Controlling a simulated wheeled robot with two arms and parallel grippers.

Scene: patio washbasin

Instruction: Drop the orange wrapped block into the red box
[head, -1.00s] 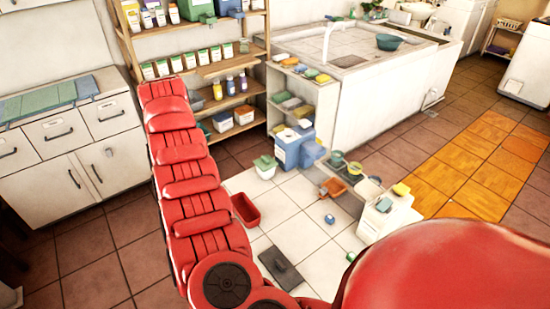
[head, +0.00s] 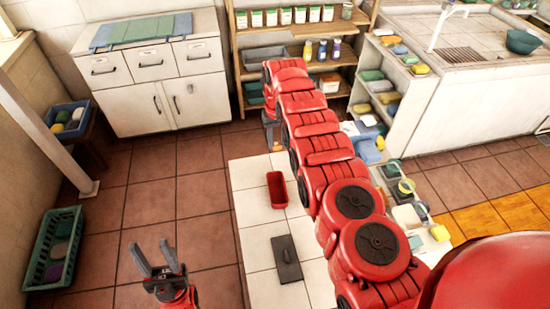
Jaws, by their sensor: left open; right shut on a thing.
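The red box (head: 291,190) is a small open tray on the pale tiles in the middle of the head view; no block shows in its visible part. My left gripper (head: 153,258) is at the lower left, with its two grey fingers spread and nothing between them. It is left of and nearer than the box. My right arm reaches up the picture just right of the box. My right gripper (head: 270,130) hangs at the arm's far end, beyond the box, mostly hidden by the arm.
A dark flat slab (head: 286,259) lies on the pale tiles nearer than the box. A green crate (head: 37,249) and a blue bin (head: 70,119) stand at the left. Shelves (head: 300,50) and a white cabinet (head: 160,75) line the back. The brown floor between is clear.

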